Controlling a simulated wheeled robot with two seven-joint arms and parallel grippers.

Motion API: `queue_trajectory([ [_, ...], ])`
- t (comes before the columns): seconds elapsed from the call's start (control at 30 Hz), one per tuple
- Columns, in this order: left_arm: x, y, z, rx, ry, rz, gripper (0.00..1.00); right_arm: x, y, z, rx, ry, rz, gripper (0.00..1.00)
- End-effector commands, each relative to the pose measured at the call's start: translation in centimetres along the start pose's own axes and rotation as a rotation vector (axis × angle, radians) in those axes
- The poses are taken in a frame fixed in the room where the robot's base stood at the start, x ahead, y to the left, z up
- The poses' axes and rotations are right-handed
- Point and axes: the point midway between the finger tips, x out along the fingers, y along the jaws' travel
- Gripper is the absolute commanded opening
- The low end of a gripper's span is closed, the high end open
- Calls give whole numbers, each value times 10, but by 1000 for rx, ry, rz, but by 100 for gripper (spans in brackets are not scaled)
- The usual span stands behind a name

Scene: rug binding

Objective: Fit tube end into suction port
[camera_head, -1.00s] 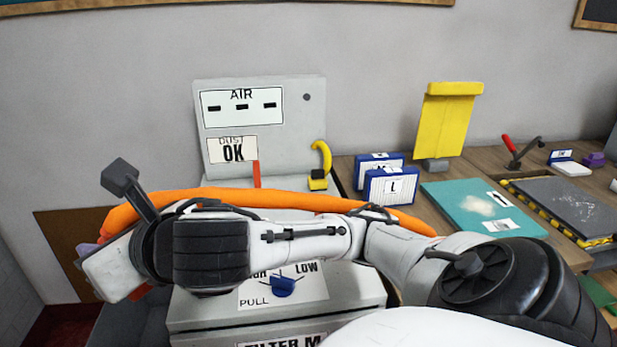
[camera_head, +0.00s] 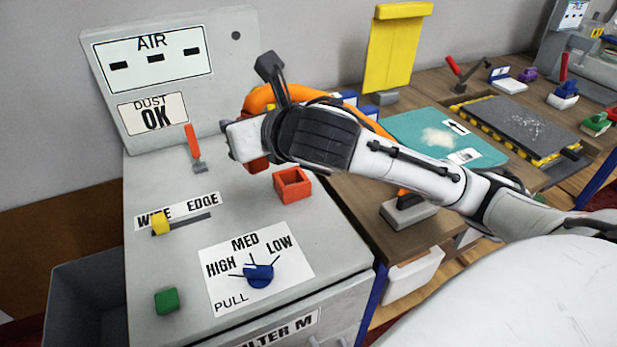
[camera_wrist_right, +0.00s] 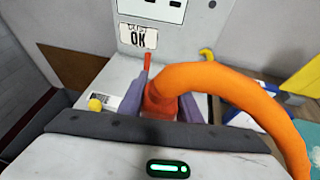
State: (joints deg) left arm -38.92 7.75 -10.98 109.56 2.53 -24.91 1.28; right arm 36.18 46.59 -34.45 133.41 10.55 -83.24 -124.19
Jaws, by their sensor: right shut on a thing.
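The orange tube (camera_head: 262,98) arches behind my right wrist; it also fills the right side of the wrist view (camera_wrist_right: 255,90). Its red-orange end (camera_wrist_right: 160,100) is between the purple fingers of my right gripper (camera_wrist_right: 163,90), which is shut on it. In the head view a bit of that end (camera_head: 258,166) shows below the gripper. An open, square red-orange socket (camera_head: 292,186), seemingly the suction port, stands on the grey machine's top (camera_head: 240,212). The tube end is above and left of it in the head view, apparently apart from it. The wrist view hides the socket.
The machine top carries a red lever (camera_head: 194,147), a yellow slider (camera_head: 160,224), a blue knob (camera_head: 258,273) and a green button (camera_head: 166,300). The AIR panel (camera_head: 220,60) rises behind. To the right, a wooden bench holds a teal mat (camera_head: 400,130) and a dark plate (camera_head: 520,128).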

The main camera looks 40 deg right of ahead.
Motion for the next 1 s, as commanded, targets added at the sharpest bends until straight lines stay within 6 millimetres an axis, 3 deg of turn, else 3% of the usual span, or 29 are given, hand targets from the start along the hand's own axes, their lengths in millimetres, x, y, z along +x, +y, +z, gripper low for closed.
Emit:
queue_trajectory([
  [0.1,-1,1,5,-2,-9,1,31,41,-44,-12,28,7,-68,6],
  [0.2,-1,1,8,-2,-15,1,31,64,-77,-22,37,4,-113,6],
  [0.33,-1,1,10,-3,-18,1,31,80,-106,-32,37,2,-149,6],
  [0.6,3,0,13,-3,-18,1,31,102,-116,-75,39,5,-159,6],
  [1.0,7,-1,14,-2,-13,-1,31,118,-116,-115,38,4,-159,6],
])
